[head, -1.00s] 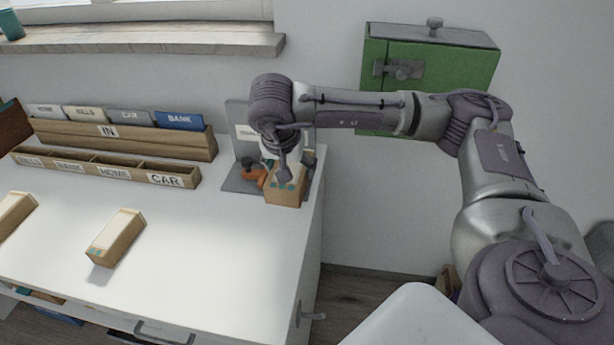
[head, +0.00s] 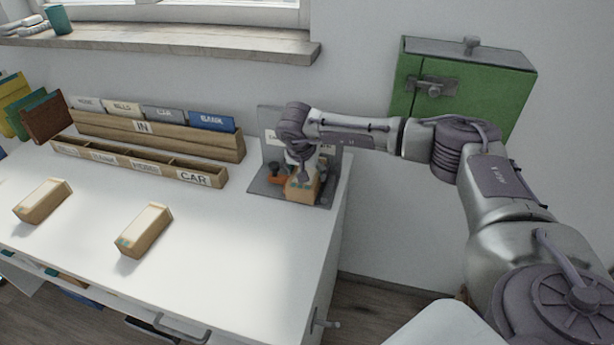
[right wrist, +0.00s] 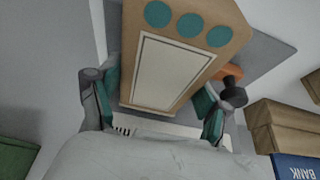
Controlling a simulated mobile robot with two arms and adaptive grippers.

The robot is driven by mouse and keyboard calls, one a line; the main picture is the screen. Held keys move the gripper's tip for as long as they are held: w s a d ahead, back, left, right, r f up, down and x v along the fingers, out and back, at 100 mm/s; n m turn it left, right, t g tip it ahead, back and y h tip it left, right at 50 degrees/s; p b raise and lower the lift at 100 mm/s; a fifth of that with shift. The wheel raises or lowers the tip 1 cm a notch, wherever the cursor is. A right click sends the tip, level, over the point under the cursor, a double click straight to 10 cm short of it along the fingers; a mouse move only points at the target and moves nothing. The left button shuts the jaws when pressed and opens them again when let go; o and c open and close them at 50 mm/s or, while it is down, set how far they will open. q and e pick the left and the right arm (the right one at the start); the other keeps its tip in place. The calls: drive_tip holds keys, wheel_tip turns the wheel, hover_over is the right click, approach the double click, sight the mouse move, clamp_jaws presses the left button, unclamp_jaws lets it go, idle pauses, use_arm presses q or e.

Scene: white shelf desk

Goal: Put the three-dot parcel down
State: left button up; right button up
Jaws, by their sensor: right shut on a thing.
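The three-dot parcel (head: 301,189) is a tan box with a pale label and three teal dots. My right gripper (right wrist: 155,100) is shut on it, with a finger at either side in the right wrist view, where the parcel (right wrist: 172,70) fills the middle. In the head view my right gripper (head: 304,170) holds it at the grey stand (head: 264,192) at the desk's right end. I cannot tell whether the parcel touches the stand's base. My left gripper is not in view.
Two similar parcels lie on the white desk, one at the left (head: 42,202) and one nearer the middle (head: 143,231). A wooden sorter (head: 165,140) stands behind. An orange and dark object (head: 277,178) is close beside the held parcel. A green cabinet (head: 465,88) hangs on the wall.

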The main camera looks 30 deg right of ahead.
wheel_tip(320, 180, down, 2)
drive_tip(key=o, duration=1.4)
drive_tip(key=shift+f, duration=0.1)
drive_tip(key=shift+r, duration=0.2)
drive_tip(key=shift+s+a+r, duration=0.1)
drive_tip(key=shift+r, duration=0.2)
drive_tip(key=b+v, duration=0.1)
drive_tip(key=v, duration=1)
drive_tip(key=shift+s+r, duration=0.1)
